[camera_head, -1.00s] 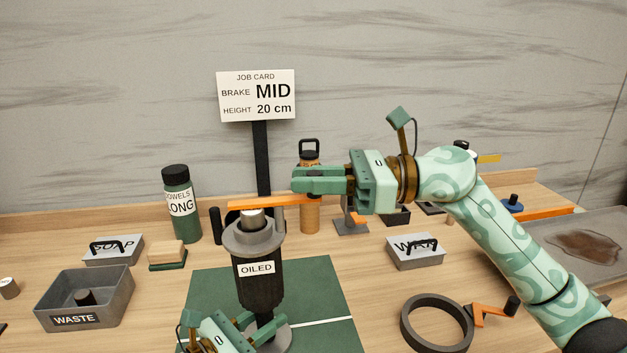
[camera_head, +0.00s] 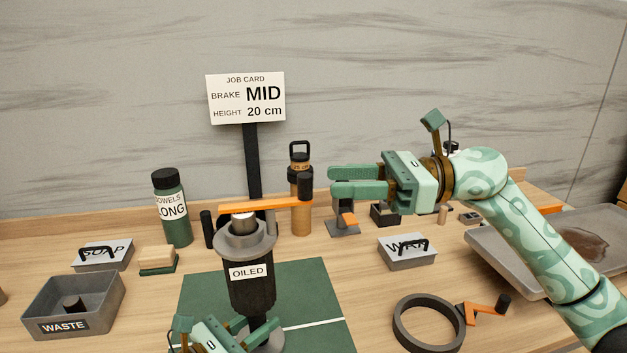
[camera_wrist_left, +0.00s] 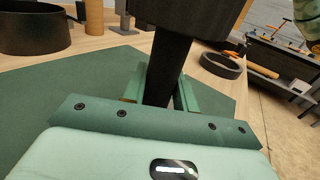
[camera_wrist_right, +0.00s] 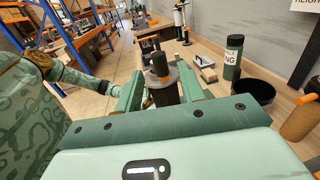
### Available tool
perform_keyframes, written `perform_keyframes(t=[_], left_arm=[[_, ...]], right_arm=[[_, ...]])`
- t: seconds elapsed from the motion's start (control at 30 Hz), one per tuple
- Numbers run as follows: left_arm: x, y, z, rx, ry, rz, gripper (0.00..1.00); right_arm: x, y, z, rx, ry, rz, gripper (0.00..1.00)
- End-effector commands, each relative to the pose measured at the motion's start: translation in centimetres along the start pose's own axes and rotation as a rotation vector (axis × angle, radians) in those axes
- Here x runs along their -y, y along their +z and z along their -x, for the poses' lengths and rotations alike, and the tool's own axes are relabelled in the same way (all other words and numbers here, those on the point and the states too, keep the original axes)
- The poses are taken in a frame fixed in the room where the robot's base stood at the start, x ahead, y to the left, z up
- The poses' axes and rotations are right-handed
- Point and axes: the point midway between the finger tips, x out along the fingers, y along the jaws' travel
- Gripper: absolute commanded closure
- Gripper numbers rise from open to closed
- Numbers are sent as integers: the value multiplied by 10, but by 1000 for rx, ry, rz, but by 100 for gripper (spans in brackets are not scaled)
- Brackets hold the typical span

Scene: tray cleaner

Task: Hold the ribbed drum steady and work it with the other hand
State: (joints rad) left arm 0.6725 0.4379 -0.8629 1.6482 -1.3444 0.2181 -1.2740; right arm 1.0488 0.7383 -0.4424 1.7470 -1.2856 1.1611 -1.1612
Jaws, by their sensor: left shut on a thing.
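The dark drum (camera_head: 252,295) labelled OILED stands upright on the green mat (camera_head: 310,290), with a grey collar and silver cap on top. My right gripper (camera_head: 332,180) is open and empty, just right of the knob.
The job card (camera_head: 246,98) reads MID and 20 cm. The waste bin (camera_head: 105,305), soap box (camera_head: 108,256) and green bottle (camera_head: 170,210) are at left.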

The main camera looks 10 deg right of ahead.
Motion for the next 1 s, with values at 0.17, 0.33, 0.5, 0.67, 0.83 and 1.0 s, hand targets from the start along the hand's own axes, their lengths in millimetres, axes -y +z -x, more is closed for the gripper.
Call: perform_keyframes(t=[0.17,0.33,0.5,0.67,0.83,1.0], left_arm=[[0,1,0,2,0,0,100],[0,1,0,2,0,0,100],[0,2,0,3,0,0,100],[0,2,0,3,0,-1,100],[0,1,0,2,0,-1,46],[0,1,0,1,0,0,46]], right_arm=[[1,-1,36,-2,-3,-2,61],[1,-1,53,-1,0,-1,61],[0,0,56,0,1,0,61],[0,0,55,0,1,0,61],[0,0,55,0,1,0,61],[1,0,55,0,1,0,61]])
